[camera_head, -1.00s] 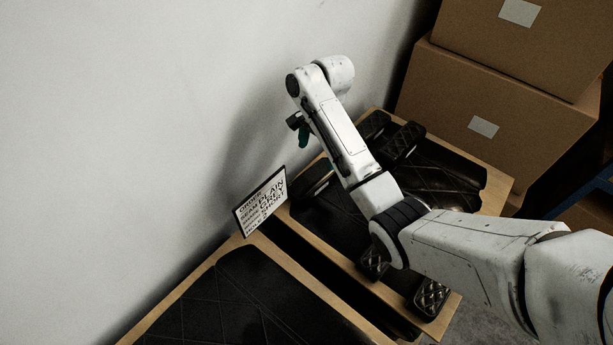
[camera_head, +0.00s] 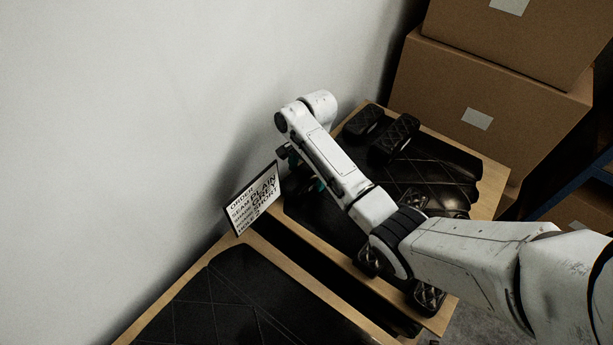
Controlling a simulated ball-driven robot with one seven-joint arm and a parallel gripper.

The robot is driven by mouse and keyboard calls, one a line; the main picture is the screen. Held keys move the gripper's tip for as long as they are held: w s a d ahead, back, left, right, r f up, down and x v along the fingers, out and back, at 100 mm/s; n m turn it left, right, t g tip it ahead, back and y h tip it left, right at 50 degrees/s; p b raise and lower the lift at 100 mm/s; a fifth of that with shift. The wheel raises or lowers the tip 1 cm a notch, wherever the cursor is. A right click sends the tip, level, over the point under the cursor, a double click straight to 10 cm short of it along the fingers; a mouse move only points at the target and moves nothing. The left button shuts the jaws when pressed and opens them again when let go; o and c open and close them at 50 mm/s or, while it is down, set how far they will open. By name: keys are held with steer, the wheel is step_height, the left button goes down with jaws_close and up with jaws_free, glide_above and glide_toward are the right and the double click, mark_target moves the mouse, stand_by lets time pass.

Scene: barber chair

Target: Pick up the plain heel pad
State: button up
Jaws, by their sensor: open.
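I cannot tell from this view which is the plain heel pad. My gripper (camera_head: 308,178) is open and points down near the table's left edge, mostly hidden by my own forearm. Its teal fingers show in part. What lies directly beneath them is hidden.
A wall (camera_head: 110,130) rises on the left. Cardboard boxes (camera_head: 480,95) are stacked behind. A second dark mat (camera_head: 230,305) lies nearer.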

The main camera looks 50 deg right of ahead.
steer(key=c, duration=1.2)
steer(key=shift+r, duration=0.1)
steer(key=shift+c, duration=0.2)
